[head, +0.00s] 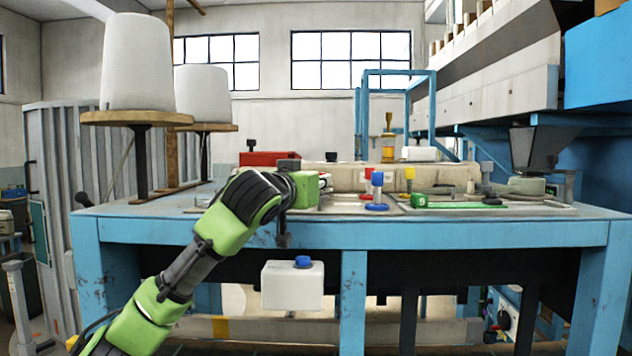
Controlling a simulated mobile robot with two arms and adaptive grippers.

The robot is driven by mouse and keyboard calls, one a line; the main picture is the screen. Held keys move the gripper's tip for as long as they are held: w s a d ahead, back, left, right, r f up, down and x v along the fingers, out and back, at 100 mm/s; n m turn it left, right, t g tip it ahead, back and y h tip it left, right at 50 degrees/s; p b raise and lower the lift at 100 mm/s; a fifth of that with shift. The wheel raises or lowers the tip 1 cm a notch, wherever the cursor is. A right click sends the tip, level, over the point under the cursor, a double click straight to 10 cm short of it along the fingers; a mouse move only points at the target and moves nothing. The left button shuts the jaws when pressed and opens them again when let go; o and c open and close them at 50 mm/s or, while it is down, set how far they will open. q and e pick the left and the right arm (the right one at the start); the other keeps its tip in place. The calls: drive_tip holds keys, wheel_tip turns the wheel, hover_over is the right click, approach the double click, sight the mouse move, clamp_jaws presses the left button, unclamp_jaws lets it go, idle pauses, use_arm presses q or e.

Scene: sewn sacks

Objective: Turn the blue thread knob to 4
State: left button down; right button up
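A small blue knob-like cap (377,178) stands on a pale post above a flat blue disc (377,206) on the blue machine table. No number or pointer is readable on either. Similar red (368,172) and yellow (409,173) caps stand beside it. My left arm (230,215) comes in from the lower left, and its green and black wrist end (304,189) is at the table's front edge, left of the blue cap and apart from it. The fingers cannot be made out clearly. My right gripper is not in view.
A white box with a blue cap (292,285) hangs below the table's front edge (450,235). A green part (455,205) lies right of the blue disc. Two large white thread cones (137,62) stand at left. A beige sack (345,177) lies behind.

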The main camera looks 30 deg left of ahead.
use_arm(q)
drive_tip(key=n+g+y, duration=0.1)
drive_tip(key=y, duration=0.1)
drive_tip(key=d+n+g+y, duration=0.1)
drive_tip(key=n+y, duration=0.1)
drive_tip(key=n+g+y, duration=0.1)
drive_tip(key=y, duration=0.1)
drive_tip(key=shift+w+d+n+y, duration=0.2)
drive_tip(key=shift+w+n+y, duration=0.1)
drive_tip(key=shift+n+y, duration=0.1)
drive_tip(key=n+g+y, duration=0.1)
drive_tip(key=n+g+y+p, duration=0.1)
drive_tip(key=g+y, duration=0.1)
drive_tip(key=shift+w+d+n, duration=0.15)
drive_tip(key=shift+w+n, duration=0.05)
drive_tip(key=shift+n, duration=0.1)
drive_tip(key=shift+w+d+n+g+y+p, duration=0.1)
drive_tip(key=shift+w+n+g+y+p, duration=0.1)
drive_tip(key=shift+n+g+y+p, duration=1.35)
drive_tip(key=shift+n+g+b, duration=0.35)
drive_tip(key=shift+g+b, duration=0.1)
drive_tip(key=shift+g, duration=0.6)
drive_tip(key=c, duration=1.9)
unclamp_jaws()
drive_tip(key=v, duration=1.2)
